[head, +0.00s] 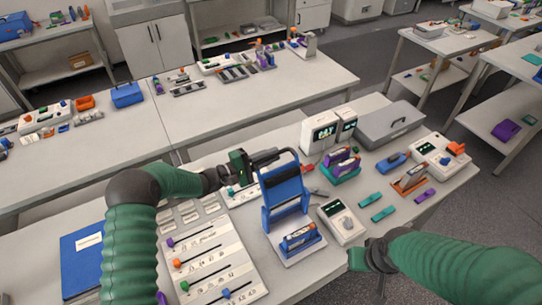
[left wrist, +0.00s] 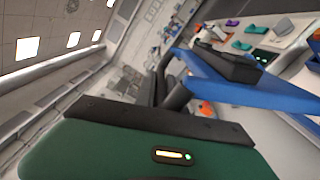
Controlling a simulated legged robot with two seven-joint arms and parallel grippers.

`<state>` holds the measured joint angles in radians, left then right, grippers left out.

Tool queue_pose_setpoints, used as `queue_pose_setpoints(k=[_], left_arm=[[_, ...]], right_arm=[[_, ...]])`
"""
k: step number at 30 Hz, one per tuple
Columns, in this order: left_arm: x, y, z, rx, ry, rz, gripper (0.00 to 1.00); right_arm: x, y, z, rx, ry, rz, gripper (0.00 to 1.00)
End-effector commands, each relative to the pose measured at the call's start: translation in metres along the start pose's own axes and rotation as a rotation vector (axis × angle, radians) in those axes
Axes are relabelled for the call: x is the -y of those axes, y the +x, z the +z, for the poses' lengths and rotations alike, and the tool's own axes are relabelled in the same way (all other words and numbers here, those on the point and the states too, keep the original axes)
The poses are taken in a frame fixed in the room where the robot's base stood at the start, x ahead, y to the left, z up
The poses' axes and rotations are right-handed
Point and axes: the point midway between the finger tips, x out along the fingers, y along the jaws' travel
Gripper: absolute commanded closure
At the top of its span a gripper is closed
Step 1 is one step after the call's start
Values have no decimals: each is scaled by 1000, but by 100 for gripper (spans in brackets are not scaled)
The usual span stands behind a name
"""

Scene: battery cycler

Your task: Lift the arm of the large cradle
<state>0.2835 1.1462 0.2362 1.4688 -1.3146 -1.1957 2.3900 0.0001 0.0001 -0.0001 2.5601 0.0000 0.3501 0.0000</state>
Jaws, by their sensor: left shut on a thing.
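The large cradle (head: 293,258) stands near the front middle of the table, a pale base with a blue holder that has a battery-like cell (head: 299,236) in it. Its blue arm (head: 284,191) is a frame that stands raised, leaning slightly back. My left gripper (head: 266,158) is shut on the top bar of this arm, coming from the left. In the left wrist view the blue arm (left wrist: 255,92) runs from the dark fingers toward the right. My right gripper (head: 378,256) is low at the front right of the table, apart from the cradle; its fingers are unclear.
A white device with a knob (head: 341,220) sits just right of the cradle. A slider panel (head: 208,262) lies to its left. White display boxes (head: 320,131), a grey case (head: 384,134) and smaller cradles stand behind and right. A blue binder (head: 82,262) lies far left.

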Motion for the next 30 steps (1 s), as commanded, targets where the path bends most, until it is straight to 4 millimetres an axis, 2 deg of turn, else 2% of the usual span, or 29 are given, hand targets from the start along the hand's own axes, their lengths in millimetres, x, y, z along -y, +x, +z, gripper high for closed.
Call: queue_pose_setpoints(k=[1,10,11,15,16,25,28,30], left_arm=[[5,-1,-1,-2,-4,-7,100],[6,-1,-3,-4,-6,-9,100],[6,-1,-3,-4,-6,-9,84],[6,0,-3,-4,-6,-7,66],[5,0,-2,-3,-5,-7,64],[3,-2,-1,-2,-2,-3,64],[4,-12,-3,-4,-2,-3,64],[4,-25,-3,-5,-1,-1,64]], right_arm=[[0,1,0,0,0,0,100],[0,1,0,0,0,0,100],[0,1,0,0,0,0,100],[0,1,0,0,0,0,100],[0,1,0,0,0,0,100],[0,1,0,0,0,0,100],[0,5,1,0,0,0,100],[0,10,2,0,0,0,100]])
